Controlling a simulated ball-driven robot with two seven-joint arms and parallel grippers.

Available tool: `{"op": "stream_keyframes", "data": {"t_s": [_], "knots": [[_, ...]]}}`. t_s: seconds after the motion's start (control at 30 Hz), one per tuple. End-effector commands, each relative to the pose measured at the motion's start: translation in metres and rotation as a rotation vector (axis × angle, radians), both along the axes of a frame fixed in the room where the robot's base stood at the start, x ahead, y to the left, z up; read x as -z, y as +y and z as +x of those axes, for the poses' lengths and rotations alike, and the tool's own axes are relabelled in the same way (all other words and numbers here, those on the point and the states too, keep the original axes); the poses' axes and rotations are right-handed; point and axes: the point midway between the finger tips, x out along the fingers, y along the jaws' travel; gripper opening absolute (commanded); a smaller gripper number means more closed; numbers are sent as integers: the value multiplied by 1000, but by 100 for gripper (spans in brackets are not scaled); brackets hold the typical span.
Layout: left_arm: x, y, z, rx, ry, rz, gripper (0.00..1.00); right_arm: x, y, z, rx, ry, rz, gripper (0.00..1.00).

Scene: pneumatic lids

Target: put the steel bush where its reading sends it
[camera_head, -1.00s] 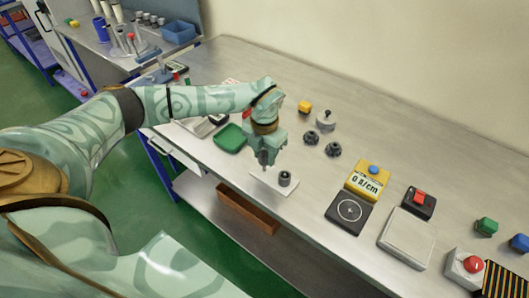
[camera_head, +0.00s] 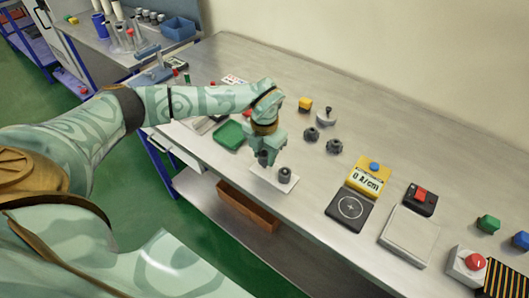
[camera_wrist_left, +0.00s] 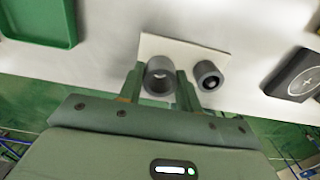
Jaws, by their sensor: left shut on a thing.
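My left gripper (camera_head: 263,158) points down over the far-left part of a small white plate (camera_head: 259,173). It is shut on a grey hollow bush (camera_wrist_left: 160,77), which sits between the fingers in the left wrist view. A second, darker-looking bush (camera_head: 285,173) stands on the plate to the right of the gripper; it also shows in the left wrist view (camera_wrist_left: 208,75). I cannot tell by look which is steel. The yellow meter (camera_head: 369,178) shows a reading that looks like 0 A/cm, beside a black pad with a ring (camera_head: 349,210). My right gripper is out of view.
A green tray (camera_head: 229,135) lies left of the gripper. Two dark knobs (camera_head: 311,134), a yellow block (camera_head: 305,104) and a grey weight-like piece (camera_head: 326,117) stand behind. To the right are a pale flat plate (camera_head: 408,236), a red switch (camera_head: 420,197) and a red button box (camera_head: 467,266).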

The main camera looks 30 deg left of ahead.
Motion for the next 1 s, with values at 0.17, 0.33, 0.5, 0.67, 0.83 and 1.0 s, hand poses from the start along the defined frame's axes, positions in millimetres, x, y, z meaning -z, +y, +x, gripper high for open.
{"op": "stream_keyframes", "data": {"t_s": [0.17, 0.33, 0.5, 0.67, 0.83, 1.0], "knots": [[3, 0, 0, 0, 0, 0, 3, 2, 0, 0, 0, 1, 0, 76], [6, 0, 0, 0, 0, 0, 3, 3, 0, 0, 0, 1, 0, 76], [8, 0, 0, 0, 0, 0, 3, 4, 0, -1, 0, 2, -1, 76], [10, 0, 0, 0, 0, 0, 3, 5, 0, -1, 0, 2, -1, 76], [13, 0, 0, 0, 0, 0, 3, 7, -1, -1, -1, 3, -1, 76], [16, 0, 0, 0, 0, 0, 3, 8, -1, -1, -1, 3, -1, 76]]}}
